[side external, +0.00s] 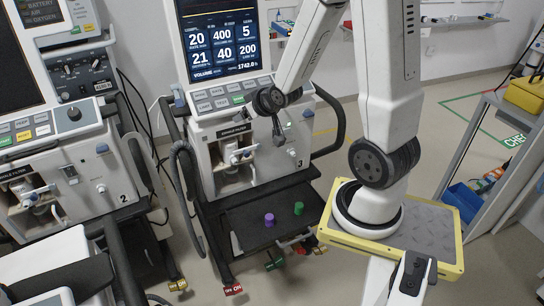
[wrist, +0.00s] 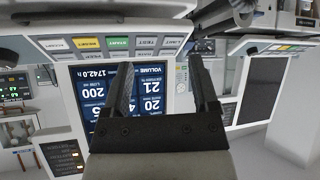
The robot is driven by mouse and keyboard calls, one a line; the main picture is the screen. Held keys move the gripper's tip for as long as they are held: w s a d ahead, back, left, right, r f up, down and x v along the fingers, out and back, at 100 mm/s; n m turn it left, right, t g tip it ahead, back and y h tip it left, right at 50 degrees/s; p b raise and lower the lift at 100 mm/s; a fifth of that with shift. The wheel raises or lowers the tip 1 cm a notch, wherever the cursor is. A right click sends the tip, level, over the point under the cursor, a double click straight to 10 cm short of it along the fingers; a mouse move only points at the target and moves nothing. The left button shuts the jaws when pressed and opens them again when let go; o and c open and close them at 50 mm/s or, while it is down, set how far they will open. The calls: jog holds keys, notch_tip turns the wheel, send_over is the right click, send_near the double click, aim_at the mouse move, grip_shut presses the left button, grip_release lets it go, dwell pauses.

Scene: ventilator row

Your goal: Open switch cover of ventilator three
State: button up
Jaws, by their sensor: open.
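Ventilator three (side external: 262,172) stands in the middle of the side external view, with a "3" on its front, a lit screen and a row of buttons. My gripper (side external: 279,136) hangs at its upper front, just below the button panel. In the wrist view my gripper (wrist: 162,62) is open, with two dark fingers apart and nothing held between them. That view is upside down and shows the lit screen (wrist: 150,85) and button row (wrist: 118,43) beyond the fingers. I cannot clearly make out the switch cover; the gripper may hide part of the front.
Ventilator two (side external: 70,185) stands to the left, with hoses between. A purple knob-like piece (side external: 269,219) and a green one (side external: 298,208) sit on the black lower shelf (side external: 245,232). My base stands on a yellow-edged platform (side external: 440,225); a shelf rack (side external: 500,150) is at right.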

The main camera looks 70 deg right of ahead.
aim_at(287, 130)
jog(key=s+d+r+m+t+h, duration=0.2)
jog(key=s+d+m+t+h, duration=0.2)
jog(key=s+d+h, duration=0.75)
jog(key=f+y, duration=0.1)
jog(key=f, duration=0.4)
jog(key=w+d+f+y, duration=0.1)
jog(key=f, duration=0.5)
jog(key=d+f+y, duration=0.1)
jog(key=f+y, duration=0.1)
jog(key=f, duration=0.4)
jog(key=shift+w, duration=0.4)
jog(key=shift+w, duration=0.1)
jog(key=shift+x, duration=3.85)
jog(key=shift+c, duration=0.2)
grip_shut()
